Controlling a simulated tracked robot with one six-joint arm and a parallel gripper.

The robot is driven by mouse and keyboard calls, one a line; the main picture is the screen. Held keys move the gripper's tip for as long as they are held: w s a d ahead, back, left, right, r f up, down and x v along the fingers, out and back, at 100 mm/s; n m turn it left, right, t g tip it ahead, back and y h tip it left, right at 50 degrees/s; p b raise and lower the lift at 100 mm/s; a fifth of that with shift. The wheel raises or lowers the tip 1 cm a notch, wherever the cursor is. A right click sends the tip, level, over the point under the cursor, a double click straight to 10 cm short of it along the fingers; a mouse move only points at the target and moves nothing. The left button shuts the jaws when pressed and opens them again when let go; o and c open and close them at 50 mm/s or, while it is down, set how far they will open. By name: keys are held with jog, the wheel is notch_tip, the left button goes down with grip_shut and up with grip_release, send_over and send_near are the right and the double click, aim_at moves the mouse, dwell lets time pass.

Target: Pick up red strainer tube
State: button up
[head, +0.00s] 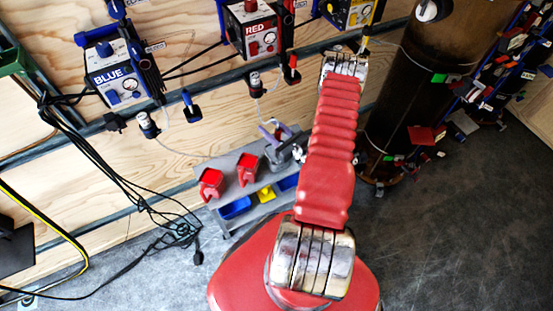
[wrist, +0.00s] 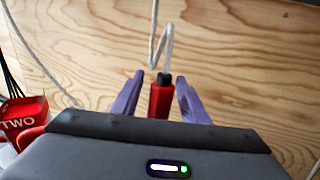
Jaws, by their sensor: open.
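The red strainer tube (wrist: 160,100) hangs upright in the wrist view, with a dark cap and a clear hose rising from its top. My gripper (wrist: 160,77) is open, with one purple finger on each side of the tube. Gaps show between the fingers and the tube. The tube's lower end is hidden behind the gripper body. In the head view, my gripper (head: 272,132) shows small beside the red arm, near the wooden wall; the tube is not clear there.
A grey bench (head: 220,162) carries red bins; one red bin (wrist: 24,112) marked TWO is close at the wrist view's lower left. Blue and yellow bins sit below. The RED unit (head: 252,28) and BLUE unit (head: 118,75) hang on the wall. Black cables (head: 130,190) trail to the floor.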

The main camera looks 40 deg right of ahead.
dwell(0.5)
grip_shut()
dwell(0.3)
